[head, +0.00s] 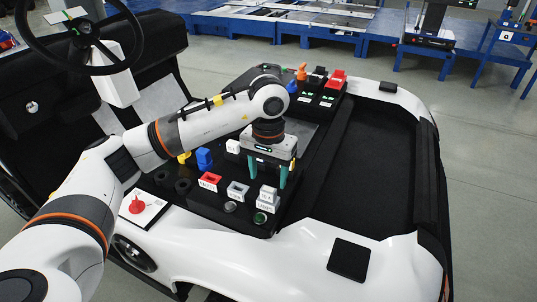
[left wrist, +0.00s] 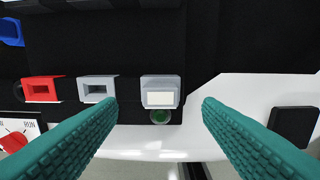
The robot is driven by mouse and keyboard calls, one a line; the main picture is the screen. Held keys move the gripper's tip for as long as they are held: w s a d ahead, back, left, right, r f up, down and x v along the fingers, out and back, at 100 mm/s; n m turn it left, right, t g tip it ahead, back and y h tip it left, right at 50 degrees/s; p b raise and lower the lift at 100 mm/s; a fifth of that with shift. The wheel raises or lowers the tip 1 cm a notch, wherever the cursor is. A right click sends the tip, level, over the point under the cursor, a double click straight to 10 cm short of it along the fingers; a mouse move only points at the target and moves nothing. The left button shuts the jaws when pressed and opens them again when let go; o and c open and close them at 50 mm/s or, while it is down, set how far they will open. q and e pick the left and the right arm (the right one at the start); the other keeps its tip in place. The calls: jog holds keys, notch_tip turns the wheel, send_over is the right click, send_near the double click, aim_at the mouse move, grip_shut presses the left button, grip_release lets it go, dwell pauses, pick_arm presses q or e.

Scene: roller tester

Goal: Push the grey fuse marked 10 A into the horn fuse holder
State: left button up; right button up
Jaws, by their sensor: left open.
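The grey fuse (head: 268,192) is a pale block standing at the rightmost fuse holder (head: 265,207) near the panel's front edge. In the left wrist view the fuse (left wrist: 160,98) shows from above with a white top. Its marking and the holder's label are too small to read surely, and I cannot tell how deep the fuse sits. My left gripper (head: 267,181) points down above and behind the fuse, with teal fingers apart and empty. In the left wrist view the fuse lies between the fingers' directions, beyond their tips. My right gripper is not in view.
A grey holder (head: 237,190) and a red holder (head: 209,181), both with empty slots, stand left of the fuse. A green round button (head: 260,218) is just in front. A blue block (head: 204,158) and a red rotary switch (head: 137,205) are farther left. A dark empty bay (head: 370,170) lies right.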

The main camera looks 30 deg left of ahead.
aim_at(268, 189)
pick_arm(q)
jog(key=shift+f, duration=2.8)
jog(key=shift+c, duration=0.3)
grip_shut()
jog(key=shift+r+p, duration=0.4)
jog(key=shift+r, duration=0.25)
